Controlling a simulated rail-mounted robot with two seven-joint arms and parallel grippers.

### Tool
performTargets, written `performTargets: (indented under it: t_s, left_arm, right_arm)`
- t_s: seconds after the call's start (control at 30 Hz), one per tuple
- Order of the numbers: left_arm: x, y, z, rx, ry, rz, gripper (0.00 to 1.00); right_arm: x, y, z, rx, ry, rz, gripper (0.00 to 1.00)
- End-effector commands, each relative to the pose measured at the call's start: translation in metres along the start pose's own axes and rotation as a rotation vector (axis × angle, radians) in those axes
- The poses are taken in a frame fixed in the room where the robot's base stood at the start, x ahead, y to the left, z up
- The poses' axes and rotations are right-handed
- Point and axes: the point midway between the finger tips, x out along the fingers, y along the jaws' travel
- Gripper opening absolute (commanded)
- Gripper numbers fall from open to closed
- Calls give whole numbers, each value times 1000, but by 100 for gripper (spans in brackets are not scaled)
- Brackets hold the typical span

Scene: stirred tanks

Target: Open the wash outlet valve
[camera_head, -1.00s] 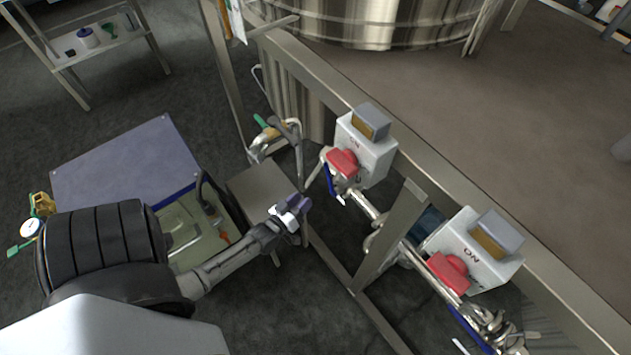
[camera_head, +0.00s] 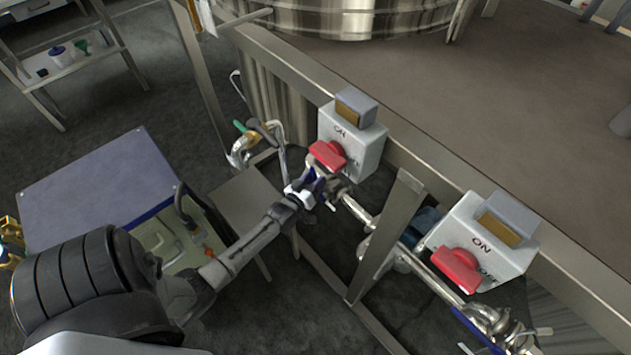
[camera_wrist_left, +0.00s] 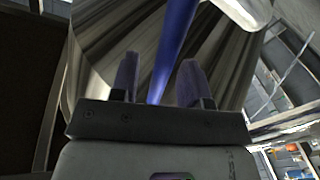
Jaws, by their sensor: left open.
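A valve with a blue lever sits on the steel pipe (camera_head: 357,209) below the nearer-left switch box. My left gripper (camera_head: 312,188) is at that lever and hides most of it in the head view. In the left wrist view the blue lever (camera_wrist_left: 176,42) runs between the two spread fingers of my left gripper (camera_wrist_left: 159,82), which is open. I cannot tell whether a finger touches it. A second valve with a blue lever (camera_head: 468,325) is on the pipe at the lower right. No label shows which one is the wash outlet valve. My right gripper is not in view.
Two grey boxes with red switches (camera_head: 328,154) (camera_head: 457,269) are mounted on the steel frame (camera_head: 440,163). A green-handled valve (camera_head: 240,127) stands left of the gripper. A blue-topped cart (camera_head: 95,190) is at the left. A large steel tank (camera_head: 365,18) is behind.

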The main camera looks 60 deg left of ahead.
Motion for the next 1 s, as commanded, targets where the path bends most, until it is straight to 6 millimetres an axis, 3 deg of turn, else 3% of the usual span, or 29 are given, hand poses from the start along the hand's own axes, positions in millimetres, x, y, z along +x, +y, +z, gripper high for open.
performTargets:
  t_s: [0.43, 0.87, 1.0]
  left_arm:
    - [6, 0, 0, 0, 0, 0, 41]
    - [6, 0, 0, 0, 0, 0, 0]
    - [6, 0, 0, 0, 0, 0, 0]
  right_arm:
    - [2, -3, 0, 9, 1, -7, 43]
    - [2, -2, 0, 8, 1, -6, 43]
    - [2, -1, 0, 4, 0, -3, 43]
